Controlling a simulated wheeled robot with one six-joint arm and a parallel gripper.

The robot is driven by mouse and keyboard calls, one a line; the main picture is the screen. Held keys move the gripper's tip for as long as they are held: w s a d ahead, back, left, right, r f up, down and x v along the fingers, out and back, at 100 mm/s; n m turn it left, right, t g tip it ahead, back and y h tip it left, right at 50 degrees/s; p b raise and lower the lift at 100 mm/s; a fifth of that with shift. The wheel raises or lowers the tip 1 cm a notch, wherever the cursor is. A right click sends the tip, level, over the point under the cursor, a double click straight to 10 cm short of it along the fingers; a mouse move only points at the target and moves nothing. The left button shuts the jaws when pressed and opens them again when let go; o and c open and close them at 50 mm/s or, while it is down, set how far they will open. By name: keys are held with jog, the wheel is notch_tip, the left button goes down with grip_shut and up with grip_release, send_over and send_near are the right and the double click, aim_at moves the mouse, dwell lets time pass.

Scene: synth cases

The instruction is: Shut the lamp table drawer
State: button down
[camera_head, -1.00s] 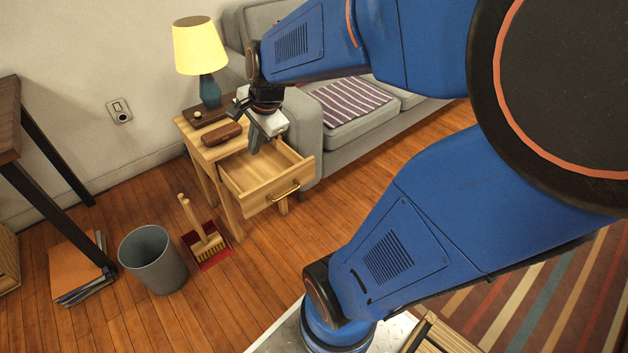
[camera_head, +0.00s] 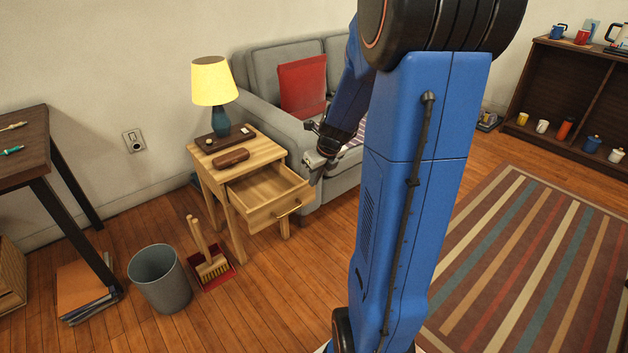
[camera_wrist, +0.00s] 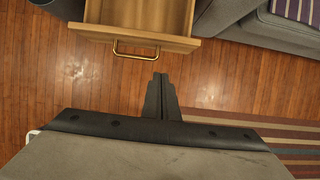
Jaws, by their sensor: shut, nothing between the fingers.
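The lamp table (camera_head: 238,230) is light wood and stands beside the sofa. Its drawer (camera_head: 262,217) is pulled out and looks empty inside. A brass handle (camera_head: 288,209) is on the drawer front, and it also shows in the wrist view (camera_wrist: 136,54). My gripper (camera_head: 314,178) is near the right front corner of the drawer in the head view. In the wrist view my gripper (camera_wrist: 161,78) has its fingers together with nothing between them. The fingertips are in front of the drawer front, a little right of the handle, apart from it in that picture.
A lamp (camera_head: 215,90), a dark tray (camera_head: 226,138) and a brown case (camera_head: 231,158) are on the tabletop. The sofa (camera_head: 345,184) is close on the right. A bin (camera_head: 160,278) and a dustpan with brush (camera_head: 212,270) stand left. Floor before the drawer is clear.

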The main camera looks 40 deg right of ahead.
aim_at(302, 186)
jog(key=w+f, duration=0.4)
jog(key=f, duration=0.1)
jog(key=w+f, duration=0.1)
jog(key=f, duration=0.1)
jog(key=shift+w+a+f, duration=0.15)
jog(key=shift+w+f, duration=0.05)
jog(key=shift+w, duration=0.8)
jog(key=w, duration=1.6)
jog(key=shift+w+a, duration=0.2)
jog(key=shift+a, duration=0.1)
jog(key=shift+s, duration=0.1)
